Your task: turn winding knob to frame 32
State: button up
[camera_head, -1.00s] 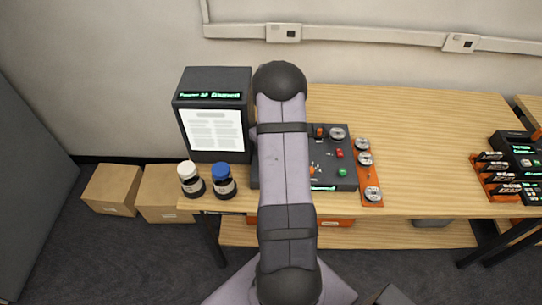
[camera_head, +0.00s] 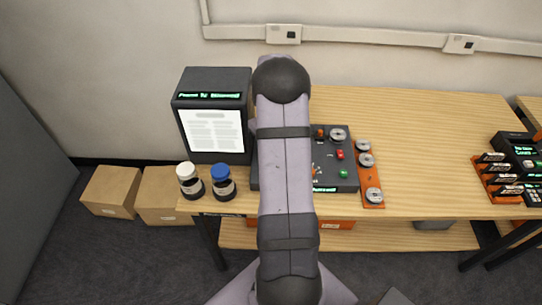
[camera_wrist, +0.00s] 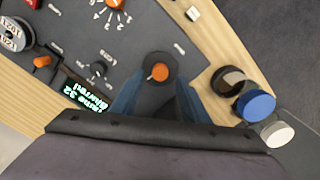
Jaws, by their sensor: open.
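A dark round knob with an orange centre (camera_wrist: 159,72), which looks like the winding knob, sits on the grey control panel (camera_wrist: 140,40) in the wrist view. My gripper (camera_wrist: 158,92) is open, with one blue finger on each side of this knob; I cannot tell whether they touch it. The panel's green display (camera_wrist: 84,97) seems to read frame 32, with a second line that looks like "Blurred". In the head view the knob and gripper are hidden behind my arm. The reader (camera_head: 212,115) shows a lit page under a green text strip.
White-capped (camera_head: 190,180) and blue-capped (camera_head: 222,182) jars stand at the table's front left. An orange tray (camera_head: 372,183) with several reels lies right of the panel. The table (camera_head: 430,140) is clear farther right, before a black device (camera_head: 520,152).

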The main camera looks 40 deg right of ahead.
jog(key=shift+r+b, duration=0.45)
jog(key=shift+r, duration=1.4)
jog(key=shift+w+d+m, duration=0.2)
jog(key=shift+w+m, duration=0.05)
jog(key=shift+m, duration=0.45)
jog(key=shift+s+f+m, duration=0.1)
jog(key=shift+f+m, duration=0.25)
jog(key=shift+m, duration=0.15)
jog(key=s+a+f+m+g+y, duration=0.1)
jog(key=s+a+f+m+g, duration=0.2)
jog(key=s+a, duration=0.95)
jog(key=s+a+r+n+t, duration=0.1)
jog(key=s+a+n, duration=0.15)
jog(key=a, duration=0.45)
jog(key=s+a+r+n, duration=0.2)
jog(key=s+a, duration=0.1)
jog(key=a, duration=0.3)
jog(key=w+a+r+n+t+h, duration=0.1)
jog(key=w+a+r+n+t, duration=0.1)
jog(key=a, duration=0.3)
jog(key=shift+w+a+r+n, duration=0.15)
jog(key=shift+w+r+n, duration=0.3)
jog(key=shift+w+r, duration=0.2)
